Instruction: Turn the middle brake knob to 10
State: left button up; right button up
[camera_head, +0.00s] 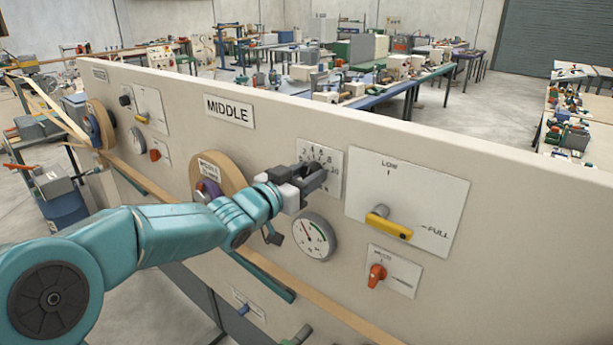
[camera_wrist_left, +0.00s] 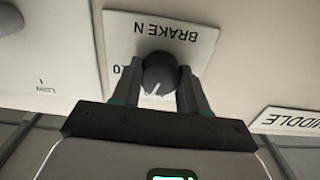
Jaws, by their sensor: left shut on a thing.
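The middle brake knob (camera_wrist_left: 158,76) is a dark round knob with a white pointer line, on a white dial plate (camera_wrist_left: 190,37) reading "BRAKE N" upside down in the left wrist view. A "10" mark shows beside the knob there. My left gripper (camera_wrist_left: 158,92) is shut on the knob, one finger on each side. In the head view my left gripper (camera_head: 311,178) covers the knob at the dial plate (camera_head: 330,158), where printed numbers show around it. The pointer's exact reading is hard to tell. My right gripper is not in view.
A "MIDDLE" sign (camera_head: 229,110) is up and left of the dial. A round gauge (camera_head: 314,237) sits just below it. A yellow lever (camera_head: 389,225) and a red-orange switch (camera_head: 377,276) are to the right. A tan disc (camera_head: 222,172) is at the left.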

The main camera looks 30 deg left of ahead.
pick_arm(q)
jog(key=shift+f+m+b, duration=0.1)
jog(key=shift+m+b, duration=3.85)
jog(key=shift+m, duration=1.85)
jog(key=o, duration=1.1)
jog(key=shift+c, duration=0.2)
jog(key=shift+s, duration=0.1)
jog(key=s+a, duration=0.1)
jog(key=s, duration=1.5)
